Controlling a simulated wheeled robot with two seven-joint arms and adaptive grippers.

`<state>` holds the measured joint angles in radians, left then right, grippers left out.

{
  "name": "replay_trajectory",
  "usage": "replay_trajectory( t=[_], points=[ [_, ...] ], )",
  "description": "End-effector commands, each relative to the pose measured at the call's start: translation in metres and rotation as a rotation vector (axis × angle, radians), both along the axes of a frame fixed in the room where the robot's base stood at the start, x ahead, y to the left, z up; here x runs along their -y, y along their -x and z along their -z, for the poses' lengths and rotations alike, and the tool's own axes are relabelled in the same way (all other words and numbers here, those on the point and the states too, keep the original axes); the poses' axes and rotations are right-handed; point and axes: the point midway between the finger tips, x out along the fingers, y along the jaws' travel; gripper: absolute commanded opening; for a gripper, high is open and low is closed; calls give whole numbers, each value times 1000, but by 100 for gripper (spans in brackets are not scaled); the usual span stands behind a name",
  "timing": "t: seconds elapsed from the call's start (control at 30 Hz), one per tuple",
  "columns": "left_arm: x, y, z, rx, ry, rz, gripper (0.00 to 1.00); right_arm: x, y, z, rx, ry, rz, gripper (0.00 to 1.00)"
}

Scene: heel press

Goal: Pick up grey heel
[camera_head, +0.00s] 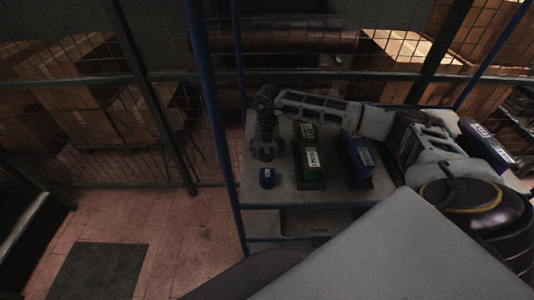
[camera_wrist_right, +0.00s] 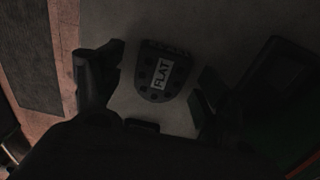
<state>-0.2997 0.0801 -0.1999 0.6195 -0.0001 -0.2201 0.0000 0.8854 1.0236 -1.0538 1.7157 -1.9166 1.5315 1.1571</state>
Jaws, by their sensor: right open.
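In the right wrist view a dark grey, rounded heel piece (camera_wrist_right: 163,72) lies on the shelf, with a pale label reading FLAT. My right gripper (camera_wrist_right: 150,84) is open around it, with a finger on each side and gaps between. In the head view my right gripper (camera_head: 265,148) hangs low over the left part of the shelf. A small dark bluish piece with a label (camera_head: 267,178) stands just in front of it. I cannot tell whether it is the FLAT piece. My left gripper is not in view.
On the shelf (camera_head: 262,196), a green labelled box (camera_head: 309,172) stands right of my gripper, then a blue labelled box (camera_head: 357,158). A blue post (camera_head: 222,160) rises at the shelf's left. My right arm spans above the boxes.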

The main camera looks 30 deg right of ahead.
Motion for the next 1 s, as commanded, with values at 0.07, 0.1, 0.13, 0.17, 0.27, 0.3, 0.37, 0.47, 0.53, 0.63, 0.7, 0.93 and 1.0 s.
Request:
replay_trajectory(
  t=[0.07,0.1,0.13,0.17,0.27,0.3,0.37,0.47,0.53,0.63,0.7,0.93,1.0],
  points=[
    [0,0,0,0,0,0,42,0,0,0,0,0,0,75],
    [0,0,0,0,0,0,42,0,0,0,0,0,0,75],
    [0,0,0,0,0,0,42,0,0,0,0,0,0,75],
    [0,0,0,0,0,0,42,0,0,0,0,0,0,75],
    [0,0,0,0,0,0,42,0,0,0,0,0,1,75],
    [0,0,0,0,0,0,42,0,0,0,0,0,1,75],
    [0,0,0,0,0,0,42,0,0,0,0,0,1,75],
    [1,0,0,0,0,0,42,0,0,0,0,0,1,65],
    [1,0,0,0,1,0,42,0,0,0,0,0,1,56],
    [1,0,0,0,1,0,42,0,0,0,0,0,1,43],
    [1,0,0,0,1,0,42,0,0,0,0,0,1,34],
    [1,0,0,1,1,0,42,0,0,0,0,0,1,25],
    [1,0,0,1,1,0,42,0,0,0,0,0,1,25]
  ],
)
